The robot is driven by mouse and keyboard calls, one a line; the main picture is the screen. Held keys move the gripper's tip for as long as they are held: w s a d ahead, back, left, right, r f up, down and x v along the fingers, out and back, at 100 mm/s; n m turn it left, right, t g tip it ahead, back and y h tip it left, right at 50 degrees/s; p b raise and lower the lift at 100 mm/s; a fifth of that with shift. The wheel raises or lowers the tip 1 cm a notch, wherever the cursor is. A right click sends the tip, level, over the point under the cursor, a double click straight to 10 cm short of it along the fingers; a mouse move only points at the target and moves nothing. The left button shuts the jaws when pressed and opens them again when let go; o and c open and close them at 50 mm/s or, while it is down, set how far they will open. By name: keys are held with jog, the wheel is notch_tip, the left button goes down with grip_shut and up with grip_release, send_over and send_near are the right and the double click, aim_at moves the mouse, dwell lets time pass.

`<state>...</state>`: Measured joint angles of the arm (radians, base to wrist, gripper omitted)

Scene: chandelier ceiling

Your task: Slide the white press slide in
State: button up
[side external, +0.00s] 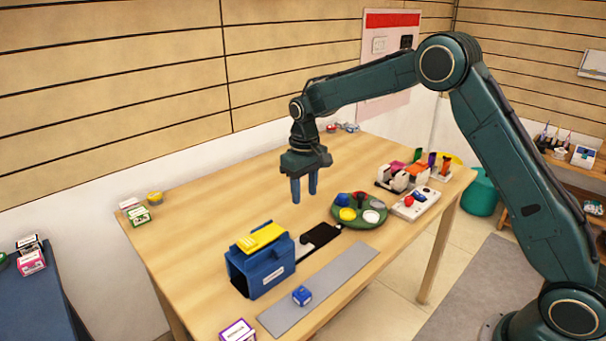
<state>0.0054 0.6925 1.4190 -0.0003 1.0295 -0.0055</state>
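My gripper (304,196) hangs above the middle of the table, fingers pointing down and apart, with nothing between them. Below it and to the left stands a blue box (266,275) with a yellow top piece (262,238) and a dark opening at its left end. I cannot tell for sure whether this pale piece is the white press slide. My gripper is clear of all these things.
A green round tray (374,222) with coloured pieces stands right of the black part. Beyond it are a white panel with a red knob (416,204) and a white-and-black device (393,180). The table's left rear is mostly clear.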

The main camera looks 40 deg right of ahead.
aim_at(303, 236)
jog(key=m, duration=1.8)
jog(key=shift+a+r, duration=0.2)
jog(key=shift+r, duration=0.05)
jog(key=shift+f, duration=0.1)
notch_tip(303, 236, down, 14)
jog(key=shift+r, duration=0.15)
dwell(0.3)
jog(key=shift+c, duration=0.4)
grip_shut()
